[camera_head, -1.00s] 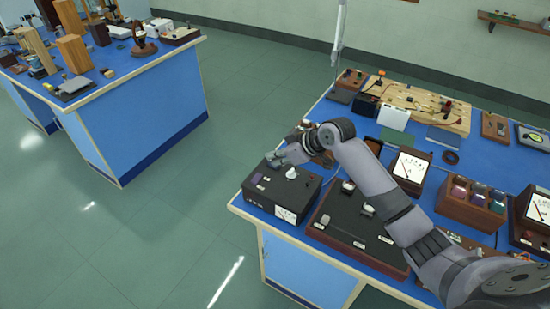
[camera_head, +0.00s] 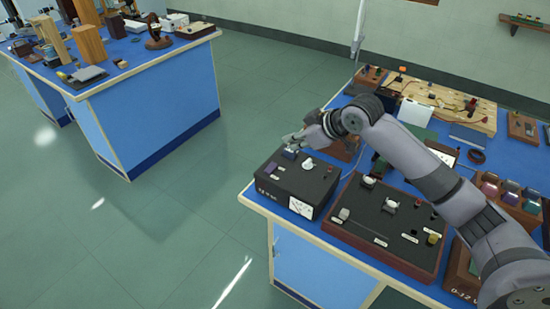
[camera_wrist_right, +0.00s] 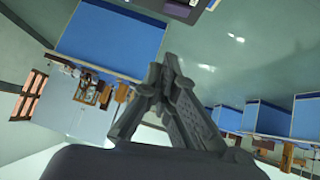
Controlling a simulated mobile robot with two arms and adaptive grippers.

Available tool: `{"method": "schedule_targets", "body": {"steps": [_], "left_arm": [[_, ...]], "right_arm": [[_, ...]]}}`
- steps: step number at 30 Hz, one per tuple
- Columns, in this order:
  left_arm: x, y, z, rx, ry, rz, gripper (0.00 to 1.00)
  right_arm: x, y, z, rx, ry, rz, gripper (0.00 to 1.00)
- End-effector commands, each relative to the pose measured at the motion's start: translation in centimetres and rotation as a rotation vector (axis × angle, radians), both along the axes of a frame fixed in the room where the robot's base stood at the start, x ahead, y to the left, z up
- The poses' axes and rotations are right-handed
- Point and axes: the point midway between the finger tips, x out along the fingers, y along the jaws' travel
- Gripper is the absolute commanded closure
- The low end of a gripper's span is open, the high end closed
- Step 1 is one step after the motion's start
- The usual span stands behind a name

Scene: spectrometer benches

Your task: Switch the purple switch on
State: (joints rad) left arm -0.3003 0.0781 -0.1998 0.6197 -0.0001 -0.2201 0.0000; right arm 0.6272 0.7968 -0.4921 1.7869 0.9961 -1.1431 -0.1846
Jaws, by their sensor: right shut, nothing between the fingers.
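The black instrument box (camera_head: 298,185) stands at the near left corner of the right bench. A purple switch (camera_head: 271,168) is on the left of its top face. A blue-grey piece (camera_head: 290,153) sits near the box's back edge, and a white knob (camera_head: 308,163) is to its right. My right gripper (camera_head: 291,140) is shut and empty, at the back edge of the box, behind the purple switch and apart from it. The wrist view shows its closed fingers (camera_wrist_right: 165,65). The switch's on or off position is too small to tell. My left gripper is not in view.
A wooden-framed black panel (camera_head: 385,225) with knobs stands right of the box, below my right arm. A white meter (camera_head: 301,208) is on the box's front. A second blue bench (camera_head: 150,110) stands at the left, with open floor between.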

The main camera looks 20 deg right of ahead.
Motion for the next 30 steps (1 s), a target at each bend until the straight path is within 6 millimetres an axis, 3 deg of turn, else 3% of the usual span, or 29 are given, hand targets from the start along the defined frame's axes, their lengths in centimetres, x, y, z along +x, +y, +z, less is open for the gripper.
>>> {"method": "schedule_targets", "body": {"steps": [5, 19, 24, 30], "left_arm": [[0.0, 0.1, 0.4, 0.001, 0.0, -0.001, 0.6], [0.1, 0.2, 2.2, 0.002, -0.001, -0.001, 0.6], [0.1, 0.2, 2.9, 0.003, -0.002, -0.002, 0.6], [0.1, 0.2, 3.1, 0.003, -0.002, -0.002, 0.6]], "right_arm": [[0.9, 0.6, -0.9, 0.003, 0.001, 0.0, 1.0], [6.4, 3.8, -7.1, 0.001, 0.002, 0.001, 1.0], [6.3, 3.3, -9.8, 0.0, 0.005, -0.001, 1.0], [6.5, 3.1, -10.9, -0.001, 0.0, 0.001, 1.0]]}}
